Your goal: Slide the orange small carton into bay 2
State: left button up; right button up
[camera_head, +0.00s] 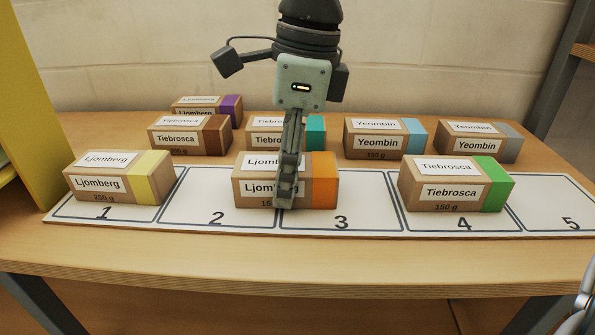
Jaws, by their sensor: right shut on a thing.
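The orange small carton (323,190) is a brown box with an orange end and a "Ljomberg" label. It stands upright over the line between bay 2 (205,197) and bay 3 (362,210), with its orange end over bay 3. It looks level with the board, but I cannot tell whether it touches it. My right gripper (287,188) points down from above and is shut on the carton. One finger shows across its front face; the far finger is hidden. My left gripper is not in view.
A yellow-ended carton (105,184) stands in bay 1 and a green-ended one (445,190) in bay 4. Bay 5 (555,205) is empty. Several cartons, including a brown-ended one (185,138), stand behind the board. A yellow panel (35,100) rises at left.

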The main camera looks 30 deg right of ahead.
aim_at(247, 163)
jog(key=shift+w+a+b, duration=0.15)
jog(key=shift+w+a, duration=0.3)
jog(key=shift+a, duration=0.3)
jog(key=shift+w+a+b, duration=0.2)
jog(key=shift+w+a, duration=0.2)
jog(key=shift+a, duration=0.3)
jog(key=shift+w+a+b, duration=0.15)
jog(key=shift+w+a, duration=0.3)
jog(key=shift+a, duration=0.3)
jog(key=shift+w+a+b, duration=0.3)
jog(key=shift+w+a, duration=0.05)
jog(key=shift+a, duration=0.25)
jog(key=shift+w+a+b, duration=0.25)
jog(key=shift+w+a, duration=0.1)
jog(key=shift+a, duration=0.25)
jog(key=o, duration=1.3)
jog(key=shift+o, duration=0.6)
jog(key=o, duration=0.4)
jog(key=shift+r+p, duration=1.9)
jog(key=shift+r, duration=1.1)
